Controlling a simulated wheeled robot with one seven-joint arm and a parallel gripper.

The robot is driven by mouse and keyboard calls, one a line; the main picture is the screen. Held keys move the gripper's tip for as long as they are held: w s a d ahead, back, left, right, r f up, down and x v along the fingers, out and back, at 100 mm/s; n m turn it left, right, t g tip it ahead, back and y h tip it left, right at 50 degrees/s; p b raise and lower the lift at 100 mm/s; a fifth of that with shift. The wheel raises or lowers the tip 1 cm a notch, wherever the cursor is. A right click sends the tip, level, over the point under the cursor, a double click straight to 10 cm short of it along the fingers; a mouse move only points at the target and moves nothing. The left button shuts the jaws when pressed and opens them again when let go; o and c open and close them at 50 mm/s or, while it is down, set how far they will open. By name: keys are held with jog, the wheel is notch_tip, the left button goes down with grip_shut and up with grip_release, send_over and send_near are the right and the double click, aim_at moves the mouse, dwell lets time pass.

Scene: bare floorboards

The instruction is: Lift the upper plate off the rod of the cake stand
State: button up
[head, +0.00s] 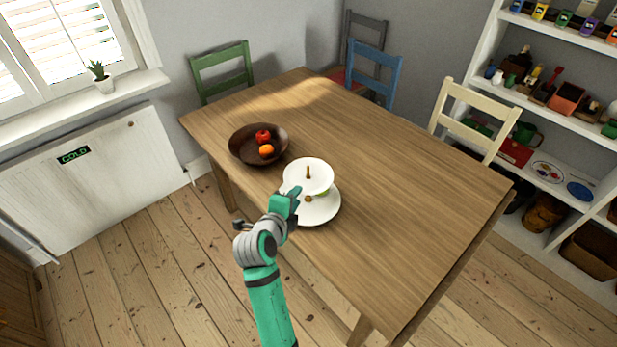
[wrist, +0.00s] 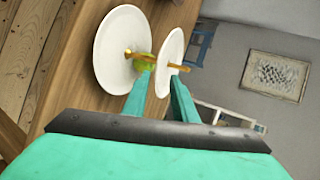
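The cake stand is on the table, with a white upper plate (head: 317,179) above a larger white lower plate (head: 322,215). A brown rod (head: 308,172) sticks up through the upper plate. In the wrist view the upper plate (wrist: 170,52) and lower plate (wrist: 113,55) appear sideways, and the rod (wrist: 178,67) runs through the upper one. A yellow-green fruit (wrist: 144,62) sits between the plates. My gripper (head: 293,192) is at the stand's near left side. Its fingers (wrist: 162,82) are apart, one on each side of the upper plate's rim; firm contact does not show.
A dark brown bowl (head: 243,151) with a red fruit (head: 263,135) and an orange fruit (head: 266,151) stands behind and left of the stand. The wooden table (head: 410,180) is clear to the right. Chairs stand around the far sides.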

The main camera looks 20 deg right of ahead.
jog(key=shift+x, duration=1.9)
jog(key=shift+s+a+f, duration=0.1)
jog(key=shift+f, duration=0.05)
grip_shut()
notch_tip(320, 180, up, 10)
